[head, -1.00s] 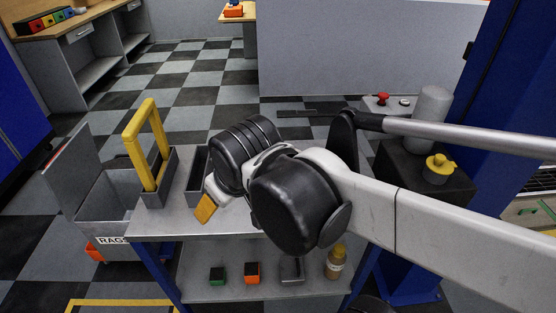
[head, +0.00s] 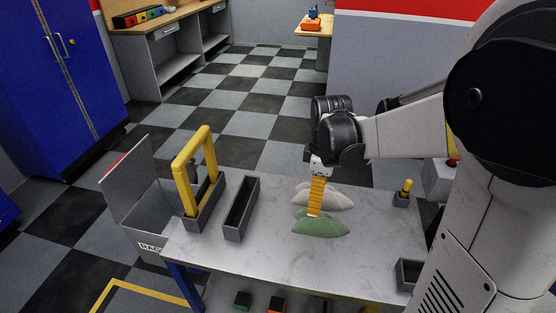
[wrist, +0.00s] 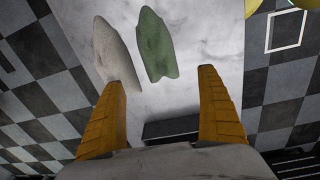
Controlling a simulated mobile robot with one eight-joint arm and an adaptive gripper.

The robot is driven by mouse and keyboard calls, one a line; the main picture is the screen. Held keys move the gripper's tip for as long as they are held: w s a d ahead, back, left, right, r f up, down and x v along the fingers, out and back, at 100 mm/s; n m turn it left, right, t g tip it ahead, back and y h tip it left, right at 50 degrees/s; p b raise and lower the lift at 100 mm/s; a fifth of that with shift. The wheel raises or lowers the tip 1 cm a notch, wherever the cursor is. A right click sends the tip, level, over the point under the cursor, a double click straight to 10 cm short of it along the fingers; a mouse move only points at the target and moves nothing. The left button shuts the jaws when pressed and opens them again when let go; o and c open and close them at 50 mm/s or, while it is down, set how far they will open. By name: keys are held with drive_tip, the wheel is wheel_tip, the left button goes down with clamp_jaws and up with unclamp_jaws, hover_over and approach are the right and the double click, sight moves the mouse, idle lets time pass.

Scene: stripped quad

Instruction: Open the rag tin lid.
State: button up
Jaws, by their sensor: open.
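The rag tin (head: 153,222) is a grey box with a partly visible label, at the left end of the table in the head view. Its lid (head: 127,180) stands raised and tilted back, so the tin is open. My gripper (head: 315,212) points down over the table, well to the right of the tin. Its yellow fingers are apart and empty in the wrist view (wrist: 164,70). A green rag (head: 321,227) and a pale rag (head: 335,198) lie near the fingers; they also show in the wrist view, green (wrist: 156,45) and pale (wrist: 107,48).
A grey caddy with a yellow handle (head: 181,168) and a narrow dark tray (head: 240,208) stand between the tin and my gripper. A small yellow-topped holder (head: 403,195) and a small open bin (head: 407,274) are at the right. The front middle of the tabletop (head: 290,265) is clear.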

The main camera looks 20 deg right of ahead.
sight(319, 219)
drive_tip(key=shift+w+d+f+n+g, duration=0.2)
drive_tip(key=shift+d+f+n+g, duration=0.15)
drive_tip(key=shift+d+f, duration=0.25)
wheel_tip(319, 219, down, 6)
drive_tip(key=shift+r+b, duration=0.2)
drive_tip(key=shift+b, duration=0.85)
drive_tip(key=f+b, duration=0.1)
drive_tip(key=f, duration=0.1)
drive_tip(key=f+b, duration=0.2)
drive_tip(key=f, duration=0.1)
drive_tip(key=shift+s+d+f, duration=0.1)
drive_tip(key=shift+d, duration=0.1)
drive_tip(key=shift+c, duration=0.7)
drive_tip(key=c, duration=1.4)
drive_tip(key=shift+r, duration=0.2)
